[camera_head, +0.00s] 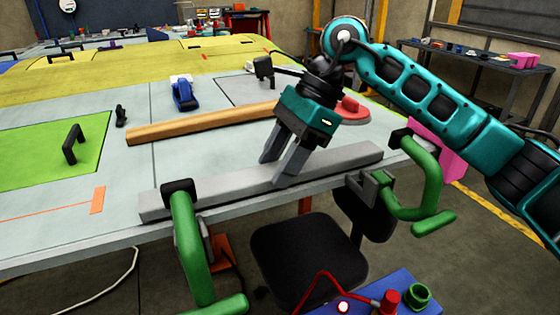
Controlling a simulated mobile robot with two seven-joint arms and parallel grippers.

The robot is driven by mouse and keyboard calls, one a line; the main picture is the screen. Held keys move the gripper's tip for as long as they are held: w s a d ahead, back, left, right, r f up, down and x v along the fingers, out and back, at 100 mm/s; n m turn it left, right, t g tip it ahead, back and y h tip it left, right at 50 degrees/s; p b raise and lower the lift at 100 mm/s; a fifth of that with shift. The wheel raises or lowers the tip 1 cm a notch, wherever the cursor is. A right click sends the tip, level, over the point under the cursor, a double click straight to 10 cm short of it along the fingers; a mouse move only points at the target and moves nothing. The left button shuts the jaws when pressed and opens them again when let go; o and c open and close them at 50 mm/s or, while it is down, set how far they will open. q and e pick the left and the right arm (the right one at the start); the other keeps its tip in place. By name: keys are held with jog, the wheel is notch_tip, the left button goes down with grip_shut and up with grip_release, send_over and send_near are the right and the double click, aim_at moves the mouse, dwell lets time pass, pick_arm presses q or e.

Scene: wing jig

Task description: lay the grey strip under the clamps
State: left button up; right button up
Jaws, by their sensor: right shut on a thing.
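The grey strip (225,190) lies lengthwise along the table's front edge. My right gripper (275,172) reaches down onto the strip near its middle and is shut on it, one finger at the far side and one at the near side. A green clamp (192,245) stands at the table edge by the strip's left end, its dark upper jaw overlapping the strip in the picture. A second green clamp (430,180) is at the right, close to the strip's right end. I cannot tell whether either clamp presses on the strip. My left gripper is out of view.
A wooden bar (200,124) lies behind the strip. A blue tool (185,95), a red round object (350,110) and a green panel with a black handle (72,142) are also on the table. A black chair (308,255) and a blue box (375,298) stand in front.

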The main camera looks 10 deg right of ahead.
jog(key=o, duration=0.7)
jog(key=shift+s+f, duration=0.1)
jog(key=shift+f, duration=0.3)
jog(key=o, duration=0.5)
jog(key=shift+s+d, duration=0.1)
jog(key=shift+r+p, duration=0.3)
jog(key=shift+p, duration=0.05)
jog(key=v, duration=1.2)
jog(key=shift+w+r+p, duration=0.3)
jog(key=shift+r+p, duration=0.1)
jog(key=shift+r, duration=0.05)
